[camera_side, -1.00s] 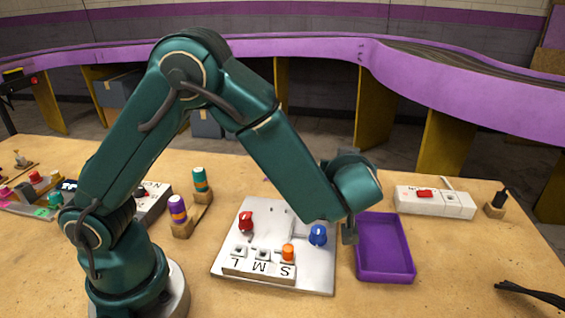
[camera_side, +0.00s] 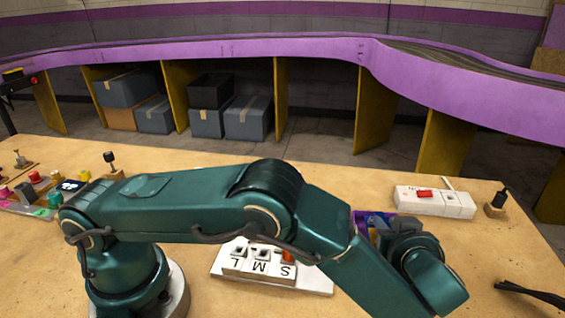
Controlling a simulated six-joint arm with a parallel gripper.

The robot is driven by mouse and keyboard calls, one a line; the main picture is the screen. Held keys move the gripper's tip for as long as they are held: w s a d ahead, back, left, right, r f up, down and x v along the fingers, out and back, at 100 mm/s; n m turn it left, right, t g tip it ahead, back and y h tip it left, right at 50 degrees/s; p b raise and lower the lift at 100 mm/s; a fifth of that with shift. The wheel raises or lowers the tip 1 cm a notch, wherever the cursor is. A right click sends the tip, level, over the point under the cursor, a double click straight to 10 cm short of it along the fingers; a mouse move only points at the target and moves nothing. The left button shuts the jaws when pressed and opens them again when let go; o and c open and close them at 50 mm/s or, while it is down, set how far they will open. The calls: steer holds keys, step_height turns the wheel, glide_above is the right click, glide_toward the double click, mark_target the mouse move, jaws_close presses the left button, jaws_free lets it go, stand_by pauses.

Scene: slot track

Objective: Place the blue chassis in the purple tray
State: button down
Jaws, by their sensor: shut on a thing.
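The purple tray (camera_side: 359,213) shows only as a small corner at the right, behind my arm. A small patch of blue (camera_side: 376,221), seemingly the blue chassis, shows within the tray's outline. My gripper (camera_side: 387,229) is at the tray, mostly hidden by my own wrist. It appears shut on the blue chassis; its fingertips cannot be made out. I cannot tell whether the chassis touches the tray floor.
A white board (camera_side: 315,282) with sockets marked L, M and S lies left of the tray, partly covered by my arm. A white block with a red piece (camera_side: 425,194) sits behind right. The right front table is mostly clear.

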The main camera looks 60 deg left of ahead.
steer(key=shift+f, duration=1.85)
steer(key=shift+f, duration=0.15)
steer(key=c, duration=0.8)
jaws_free()
